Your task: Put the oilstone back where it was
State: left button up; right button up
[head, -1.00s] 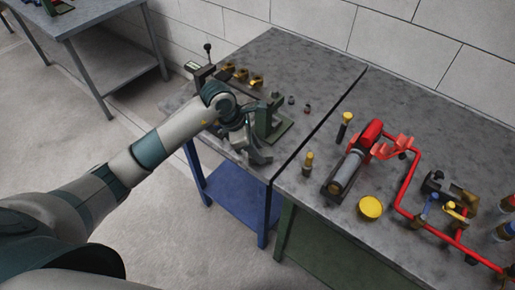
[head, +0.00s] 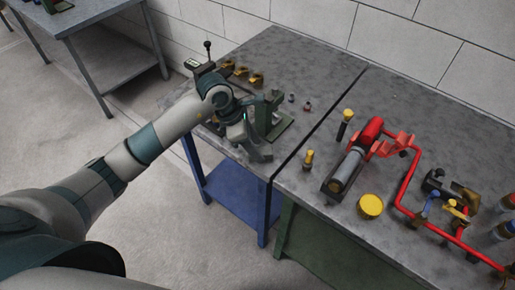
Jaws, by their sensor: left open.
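My left gripper (head: 262,153) is open at the front part of the left grey workbench (head: 290,62), beside a green upright fixture (head: 272,110). Its wrist and fingers cover part of the bench top there. I cannot make out the oilstone; it may be hidden behind my arm or too small to tell. My right gripper is out of view.
Several brass parts (head: 241,74) lie at the back left beside a device with a black-knobbed lever (head: 208,50). The right bench holds a red pump (head: 371,131), red piping (head: 406,180), a yellow round part (head: 370,205) and yellow-topped tools (head: 345,122).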

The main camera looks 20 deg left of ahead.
pick_arm(q)
jog(key=b+v, duration=0.3)
jog(key=v, duration=0.7)
jog(key=shift+r, duration=0.3)
jog(key=shift+a, duration=0.1)
